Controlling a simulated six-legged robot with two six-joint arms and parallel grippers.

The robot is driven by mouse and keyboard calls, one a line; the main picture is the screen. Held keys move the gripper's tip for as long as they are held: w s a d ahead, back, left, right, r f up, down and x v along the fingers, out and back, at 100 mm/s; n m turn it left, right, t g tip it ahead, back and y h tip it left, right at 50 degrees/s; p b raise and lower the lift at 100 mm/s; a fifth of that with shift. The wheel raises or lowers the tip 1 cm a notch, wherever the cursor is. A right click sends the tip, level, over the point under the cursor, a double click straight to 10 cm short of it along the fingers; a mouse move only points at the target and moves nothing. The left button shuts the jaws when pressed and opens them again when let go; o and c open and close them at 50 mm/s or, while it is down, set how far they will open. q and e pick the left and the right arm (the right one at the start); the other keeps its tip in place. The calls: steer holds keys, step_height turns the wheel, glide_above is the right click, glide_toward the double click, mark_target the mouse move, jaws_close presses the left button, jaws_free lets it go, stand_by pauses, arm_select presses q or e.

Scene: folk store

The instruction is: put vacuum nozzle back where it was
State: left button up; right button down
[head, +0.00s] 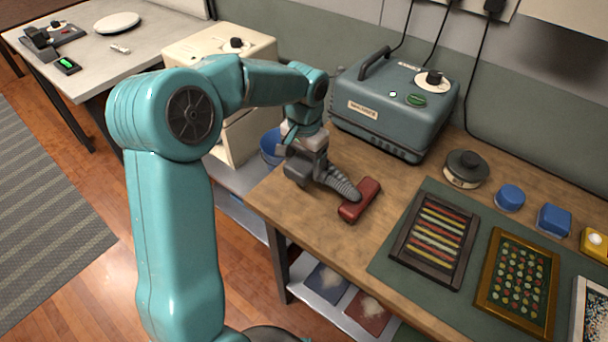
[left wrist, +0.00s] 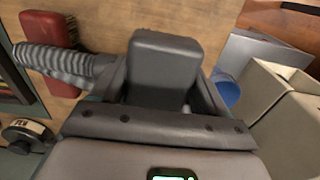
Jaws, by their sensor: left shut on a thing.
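The vacuum nozzle has a red head (head: 360,201) and a grey ribbed neck (head: 338,183), over the left front part of the wooden workbench (head: 285,201). My left gripper (head: 303,168) is shut on its dark grey rear end. I cannot tell whether the red head touches the wood or hovers just above it. In the left wrist view the dark grey block (left wrist: 165,62) sits between the fingers, with the ribbed neck (left wrist: 52,62) running left to the red head (left wrist: 48,28). My right gripper is in neither view.
A teal machine (head: 390,112) with a handle stands behind the nozzle. A cream cabinet (head: 235,150) and a blue bowl (head: 270,146) are left of the bench. A dark round container (head: 464,169) and framed bead panels (head: 433,240) lie right. Bare wood surrounds the nozzle.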

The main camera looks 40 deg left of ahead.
mark_target(304, 160)
arm_select(q)
step_height(304, 160, down, 4)
steer(key=shift+s+r, duration=0.1)
steer(key=shift+f, duration=0.3)
steer(key=shift+r, duration=0.1)
steer(key=shift+f+b, duration=0.2)
steer(key=shift+b, duration=0.15)
steer(key=o, duration=1)
steer(key=shift+r+p, duration=0.3)
steer(key=shift+r, duration=0.05)
step_height(304, 160, up, 12)
steer(key=shift+f+p, duration=0.1)
steer(key=shift+p, duration=0.5)
